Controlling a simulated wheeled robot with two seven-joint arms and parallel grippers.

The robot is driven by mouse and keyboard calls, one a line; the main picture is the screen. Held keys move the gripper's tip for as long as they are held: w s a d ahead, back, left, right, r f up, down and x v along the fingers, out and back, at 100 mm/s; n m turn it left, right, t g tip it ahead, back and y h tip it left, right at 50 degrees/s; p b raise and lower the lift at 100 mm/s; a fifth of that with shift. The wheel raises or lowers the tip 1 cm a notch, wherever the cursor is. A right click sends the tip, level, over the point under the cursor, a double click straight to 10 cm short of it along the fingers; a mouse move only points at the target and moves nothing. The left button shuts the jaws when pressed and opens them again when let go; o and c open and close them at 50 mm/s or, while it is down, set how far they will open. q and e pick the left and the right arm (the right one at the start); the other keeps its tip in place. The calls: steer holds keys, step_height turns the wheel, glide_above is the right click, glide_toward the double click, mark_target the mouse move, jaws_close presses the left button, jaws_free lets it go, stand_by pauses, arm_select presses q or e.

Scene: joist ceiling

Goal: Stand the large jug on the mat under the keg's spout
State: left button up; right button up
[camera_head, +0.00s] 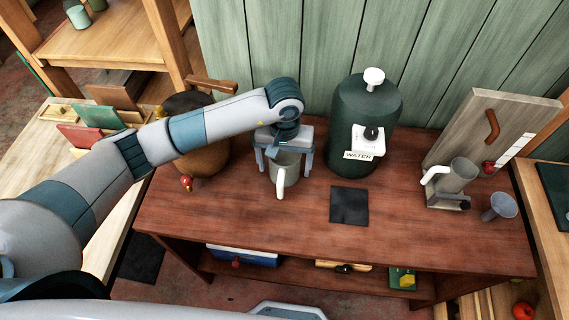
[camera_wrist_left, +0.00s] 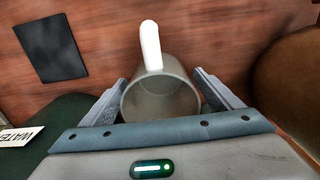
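A grey jug (camera_head: 287,168) with a white handle stands on the brown workbench, left of the keg. It also shows in the left wrist view (camera_wrist_left: 160,100), with its handle pointing away. My left gripper (camera_head: 284,166) is over it, one finger on each side. In the left wrist view the fingers (camera_wrist_left: 160,84) look spread, with small gaps beside the jug wall. The green keg (camera_head: 364,115) has a WATER label and a dark spout on its front. The dark square mat (camera_head: 349,205) lies bare in front of the keg. My right gripper is out of view.
A second grey jug (camera_head: 460,175) with a white handle stands at right, beside a small grey funnel-like cup (camera_head: 499,207). A wooden board (camera_head: 490,130) leans behind them. A brown rooster-like figure (camera_head: 206,155) stands left of my gripper. The bench front is clear.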

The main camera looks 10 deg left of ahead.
arm_select(q)
steer(key=shift+r, duration=0.1)
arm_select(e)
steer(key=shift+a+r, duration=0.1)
arm_select(q)
steer(key=shift+r, duration=0.1)
step_height(320, 180, up, 10)
steer(key=b, duration=0.4)
steer(key=shift+r, duration=1)
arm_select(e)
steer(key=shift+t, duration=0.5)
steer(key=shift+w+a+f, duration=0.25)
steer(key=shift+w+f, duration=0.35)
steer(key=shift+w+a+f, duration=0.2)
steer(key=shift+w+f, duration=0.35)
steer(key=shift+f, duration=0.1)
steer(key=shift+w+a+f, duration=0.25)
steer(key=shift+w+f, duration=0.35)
arm_select(q)
steer(key=shift+o, duration=0.3)
